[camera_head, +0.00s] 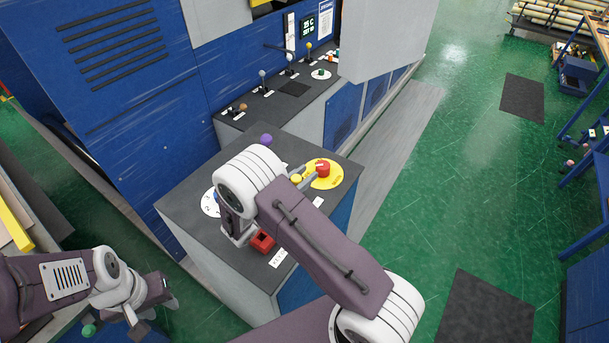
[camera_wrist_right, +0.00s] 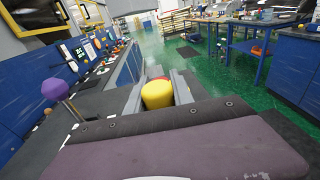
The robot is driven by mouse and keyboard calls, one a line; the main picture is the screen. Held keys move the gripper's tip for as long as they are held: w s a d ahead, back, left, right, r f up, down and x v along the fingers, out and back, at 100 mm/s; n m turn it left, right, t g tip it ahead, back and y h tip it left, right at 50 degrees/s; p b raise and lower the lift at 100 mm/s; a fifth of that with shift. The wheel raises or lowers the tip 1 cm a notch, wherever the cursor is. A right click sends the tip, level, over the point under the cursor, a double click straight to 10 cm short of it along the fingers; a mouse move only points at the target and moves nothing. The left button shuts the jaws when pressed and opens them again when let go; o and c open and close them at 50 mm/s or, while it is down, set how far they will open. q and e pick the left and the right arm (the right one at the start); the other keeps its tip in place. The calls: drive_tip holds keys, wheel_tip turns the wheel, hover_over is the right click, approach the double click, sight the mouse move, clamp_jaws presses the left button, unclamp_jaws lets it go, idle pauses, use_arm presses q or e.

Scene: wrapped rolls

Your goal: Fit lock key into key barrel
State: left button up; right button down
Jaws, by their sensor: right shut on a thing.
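My right gripper (camera_head: 306,178) is over the grey console top, with its fingers shut on a yellow round-ended piece, apparently the key (camera_head: 296,179). In the right wrist view this yellow piece (camera_wrist_right: 157,95) sits between the two grey fingers, with some red just behind it. A red knob on a yellow disc (camera_head: 323,169) is right by the fingertips; I cannot tell whether they touch. A red block with a dark opening (camera_head: 262,241) stands near the console's front edge by a "KEY" label. I cannot tell which part is the barrel. My left gripper (camera_head: 153,308) is low at the left, away from the console.
A purple ball-topped lever (camera_head: 266,140) stands behind my right wrist, and a white dial (camera_head: 210,203) is partly hidden by it. A rear panel (camera_head: 285,95) carries several levers. Green floor (camera_head: 460,170) is open to the right.

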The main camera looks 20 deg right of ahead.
drive_tip(key=shift+f+b, duration=0.6)
drive_tip(key=shift+f, duration=0.1)
drive_tip(key=c, duration=1)
unclamp_jaws()
drive_tip(key=shift+a+f, duration=0.1)
drive_tip(key=shift+a, duration=0.1)
drive_tip(key=b+v, duration=0.3)
drive_tip(key=v, duration=0.5)
drive_tip(key=shift+a, duration=0.1)
drive_tip(key=shift+s+a, duration=0.2)
drive_tip(key=shift+a, duration=0.05)
drive_tip(key=shift+d, duration=0.1)
